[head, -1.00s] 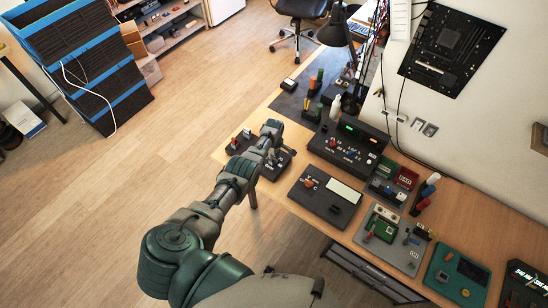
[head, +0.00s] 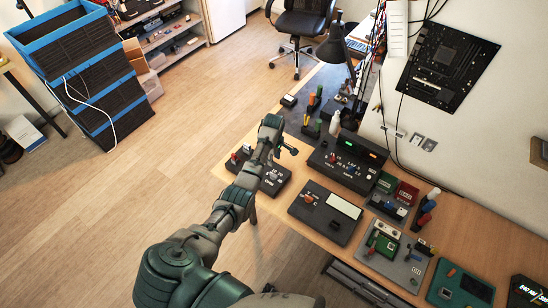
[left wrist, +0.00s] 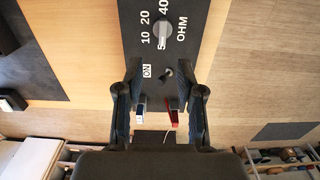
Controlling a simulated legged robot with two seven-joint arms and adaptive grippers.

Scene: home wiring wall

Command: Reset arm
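My left gripper (head: 284,149) is over the near-left edge of the workbench, above a small black box (head: 272,188) with a red and a white part at its left end. In the left wrist view the two fingers (left wrist: 160,105) are apart with nothing held between them. Ahead of them is the box's black face (left wrist: 190,45), with a grey dial marked OHM (left wrist: 163,34) and a small switch beside an ON label (left wrist: 167,72). A red piece (left wrist: 172,118) and a white-and-blue piece (left wrist: 142,108) show between the fingers. My right gripper is not in view.
A desk lamp (head: 337,48) rises behind. Several boards lie along the bench (head: 468,215). The wooden floor (head: 160,160) left of the bench is clear.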

